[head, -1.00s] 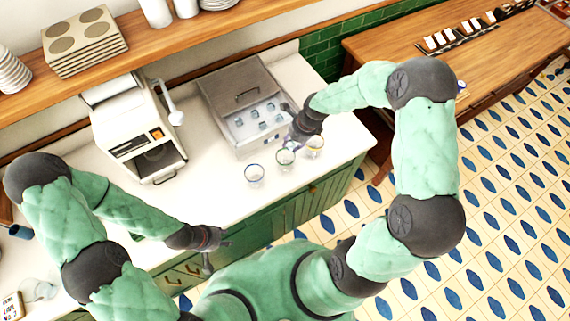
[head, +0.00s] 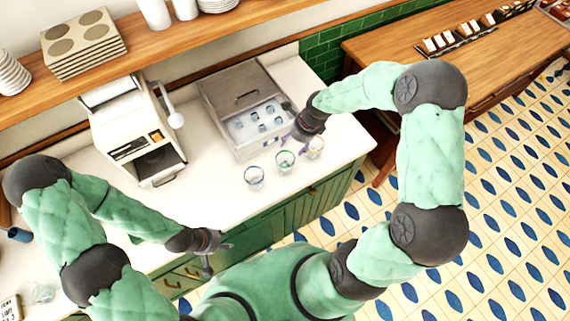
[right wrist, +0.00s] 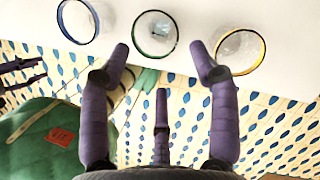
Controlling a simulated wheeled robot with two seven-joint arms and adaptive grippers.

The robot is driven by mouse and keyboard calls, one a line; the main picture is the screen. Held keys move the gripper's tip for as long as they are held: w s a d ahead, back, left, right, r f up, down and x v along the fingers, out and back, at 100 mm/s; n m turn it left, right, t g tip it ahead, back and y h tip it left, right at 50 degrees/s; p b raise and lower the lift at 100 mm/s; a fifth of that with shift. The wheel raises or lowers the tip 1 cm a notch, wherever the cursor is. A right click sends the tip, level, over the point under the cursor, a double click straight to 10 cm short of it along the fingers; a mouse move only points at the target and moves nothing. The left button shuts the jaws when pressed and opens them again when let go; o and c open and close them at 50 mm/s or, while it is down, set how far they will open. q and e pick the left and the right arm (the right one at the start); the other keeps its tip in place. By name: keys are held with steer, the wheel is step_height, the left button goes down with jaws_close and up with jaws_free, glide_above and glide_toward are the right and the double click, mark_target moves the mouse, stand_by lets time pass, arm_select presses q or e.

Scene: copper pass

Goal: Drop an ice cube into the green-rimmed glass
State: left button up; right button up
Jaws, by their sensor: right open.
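The green-rimmed glass (head: 285,161) stands on the white counter between a blue-rimmed glass (head: 254,178) and a yellow-rimmed glass (head: 315,147). In the right wrist view, the green-rimmed glass (right wrist: 155,35) is seen from above with a small clear shape inside that looks like an ice cube. My right gripper (right wrist: 158,58) is open with nothing between its fingers, close to the green-rimmed glass. In the head view my right gripper (head: 297,135) is above the counter, by the ice bin and glasses. My left gripper (head: 216,255) is empty near the counter's front edge, fingers apart.
A steel ice bin (head: 238,146) with several ice cubes (head: 265,118) stands behind the glasses. A white machine (head: 128,130) with a lever is on the left. A wooden shelf (head: 190,45) runs above. The counter front between the machine and glasses is clear.

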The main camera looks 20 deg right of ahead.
steer(key=v, duration=1)
steer(key=shift+s+f, duration=0.1)
